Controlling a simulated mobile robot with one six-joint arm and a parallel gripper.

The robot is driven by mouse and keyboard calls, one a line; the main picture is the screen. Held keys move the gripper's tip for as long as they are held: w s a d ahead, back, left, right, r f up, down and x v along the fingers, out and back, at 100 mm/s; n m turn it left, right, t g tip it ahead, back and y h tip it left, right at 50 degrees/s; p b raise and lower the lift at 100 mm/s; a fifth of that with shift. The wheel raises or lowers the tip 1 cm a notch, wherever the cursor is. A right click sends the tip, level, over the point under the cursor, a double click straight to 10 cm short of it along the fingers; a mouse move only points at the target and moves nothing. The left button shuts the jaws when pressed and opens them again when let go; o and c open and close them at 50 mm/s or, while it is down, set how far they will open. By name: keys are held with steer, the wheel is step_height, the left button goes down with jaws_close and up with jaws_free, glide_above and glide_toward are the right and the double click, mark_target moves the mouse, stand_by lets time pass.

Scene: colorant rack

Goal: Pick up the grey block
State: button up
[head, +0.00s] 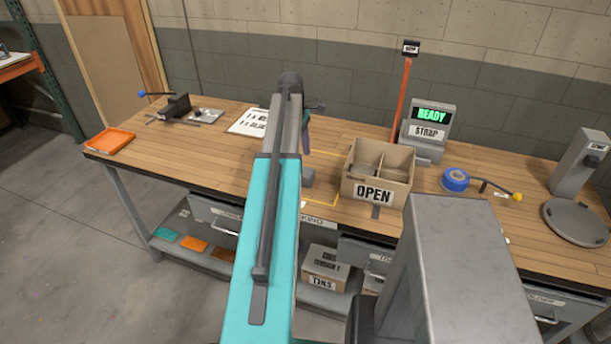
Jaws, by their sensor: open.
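A small grey shape (308,179), which looks like the grey block, shows just right of my arm on the wooden workbench (215,150). It is near the yellow outline on the bench top, and its left side is hidden by the arm. My arm reaches up through the middle of the view over the bench.
An open cardboard box (354,188) marked OPEN stands right of the block. Further right are blue tape (455,180) and a READY display (433,117). An orange tray (109,141) and a dark vise-like fixture (178,107) are at left. The left bench front is clear.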

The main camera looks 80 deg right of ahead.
mark_target(305, 171)
steer(key=shift+s+f, duration=0.2)
steer(key=shift+f, duration=1.1)
steer(key=shift+f+p, duration=0.15)
steer(key=shift+p, duration=0.25)
steer(key=shift+s+d+f+p, duration=0.1)
steer(key=shift+s+f+p, duration=0.1)
steer(key=shift+f+p, duration=0.3)
steer(key=shift+s+d+f+p, duration=0.15)
steer(key=shift+f+p, duration=0.1)
steer(key=shift+f, duration=0.45)
steer(key=shift+s+f+p, duration=0.15)
steer(key=shift+f+p, duration=0.15)
steer(key=shift+f, duration=0.95)
steer(key=shift+c, duration=0.2)
steer(key=c, duration=1.1)
